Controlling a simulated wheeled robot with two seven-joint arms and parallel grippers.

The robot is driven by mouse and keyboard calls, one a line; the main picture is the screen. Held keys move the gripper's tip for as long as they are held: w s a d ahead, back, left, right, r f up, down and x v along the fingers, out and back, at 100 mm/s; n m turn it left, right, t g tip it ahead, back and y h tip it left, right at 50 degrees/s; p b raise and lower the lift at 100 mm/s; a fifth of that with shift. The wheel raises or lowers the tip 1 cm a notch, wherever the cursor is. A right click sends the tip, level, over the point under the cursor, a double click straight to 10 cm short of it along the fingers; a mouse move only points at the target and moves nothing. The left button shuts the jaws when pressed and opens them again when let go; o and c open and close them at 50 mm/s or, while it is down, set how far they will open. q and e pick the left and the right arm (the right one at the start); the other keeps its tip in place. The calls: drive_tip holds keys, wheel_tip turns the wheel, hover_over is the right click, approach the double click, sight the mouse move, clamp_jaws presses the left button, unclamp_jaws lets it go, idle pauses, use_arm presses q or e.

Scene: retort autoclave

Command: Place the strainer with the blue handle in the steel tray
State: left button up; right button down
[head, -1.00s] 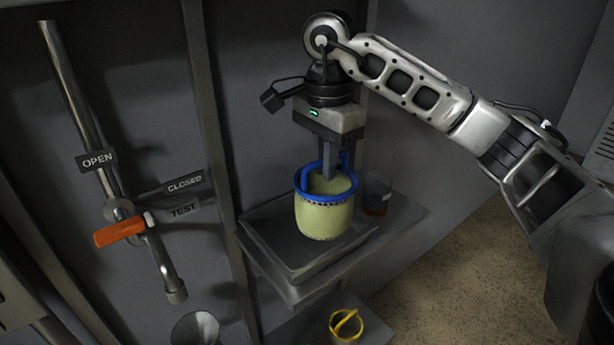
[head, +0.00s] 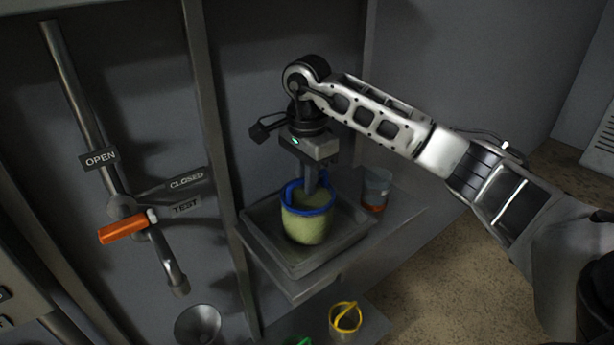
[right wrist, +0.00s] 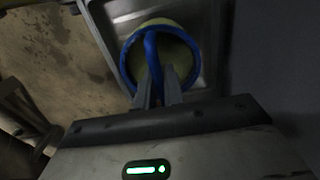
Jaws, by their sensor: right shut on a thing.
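The strainer (head: 307,224) has a blue rim and handle and a pale yellow-green body. It is upright, over or in the steel tray (head: 258,247) on the shelf. I cannot tell whether its bottom touches the tray floor. My right gripper (head: 311,187) is above it, shut on its blue handle. In the right wrist view the fingers (right wrist: 158,98) close on the handle of the strainer (right wrist: 183,52), with the tray (right wrist: 207,72) around and below it. My left gripper is not in view.
A clear container with orange-red contents (head: 376,188) stands on the shelf right of the tray. A yellow-handled strainer (head: 345,318) and a funnel (head: 197,325) are lower down. A lever with an orange handle (head: 123,228) is on the left panel. The shelf's right part is clear.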

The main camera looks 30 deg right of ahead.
drive_tip(key=shift+f, duration=0.15)
drive_tip(key=c, duration=1.5)
unclamp_jaws()
drive_tip(key=shift+r, duration=0.2)
wheel_tip(320, 180, up, 8)
drive_tip(key=shift+f, duration=0.25)
